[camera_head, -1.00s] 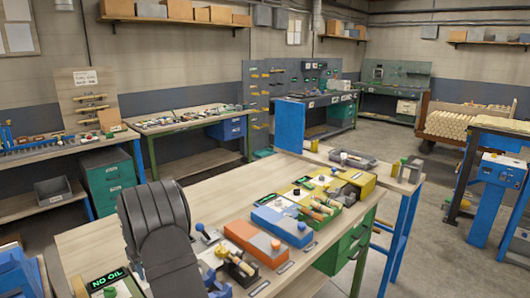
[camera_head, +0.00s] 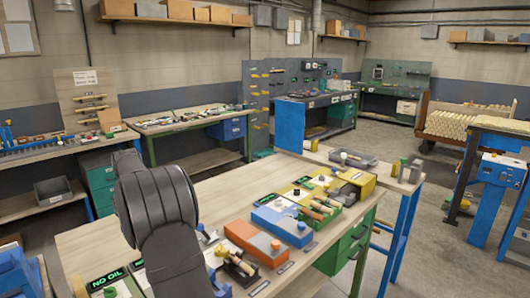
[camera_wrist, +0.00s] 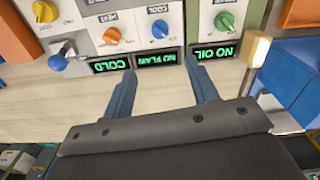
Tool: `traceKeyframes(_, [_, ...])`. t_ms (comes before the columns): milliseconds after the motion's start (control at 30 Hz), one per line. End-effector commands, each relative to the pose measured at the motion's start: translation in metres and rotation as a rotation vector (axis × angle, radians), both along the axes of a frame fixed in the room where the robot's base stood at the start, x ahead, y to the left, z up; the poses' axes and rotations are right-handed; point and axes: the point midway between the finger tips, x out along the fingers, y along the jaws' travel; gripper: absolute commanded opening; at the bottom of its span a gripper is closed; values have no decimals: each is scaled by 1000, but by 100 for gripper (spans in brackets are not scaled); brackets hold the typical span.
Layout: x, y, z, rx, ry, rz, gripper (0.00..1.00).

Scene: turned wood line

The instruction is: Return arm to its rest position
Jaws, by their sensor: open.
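In the wrist view my gripper (camera_wrist: 159,66) is open, with two slim blue-grey fingers apart and nothing between them. Its fingertips show in front of a row of small displays with green letters, and I cannot tell how far away they are. My dark arm link fills the lower middle of the head view. My gripper cannot be made out in the head view.
The wooden bench (camera_head: 215,198) carries an orange block (camera_head: 255,241), a blue block (camera_head: 282,224) and a "NO OIL" display (camera_head: 102,278). The wrist view shows a "COLD" display (camera_wrist: 111,64), an orange knob (camera_wrist: 112,36) and a blue ball handle (camera_wrist: 57,62).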

Motion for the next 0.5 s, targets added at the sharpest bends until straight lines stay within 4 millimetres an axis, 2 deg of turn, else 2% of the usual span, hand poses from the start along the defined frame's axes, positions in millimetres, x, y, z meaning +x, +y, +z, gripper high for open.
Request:
traceKeyframes(67, [0, 0, 17, 3, -3, 0, 54])
traceKeyframes(100, [-1, 0, 4, -3, 5, 0, 54])
traceKeyframes(500, [-1, -1, -78, -3, 3, 0, 54])
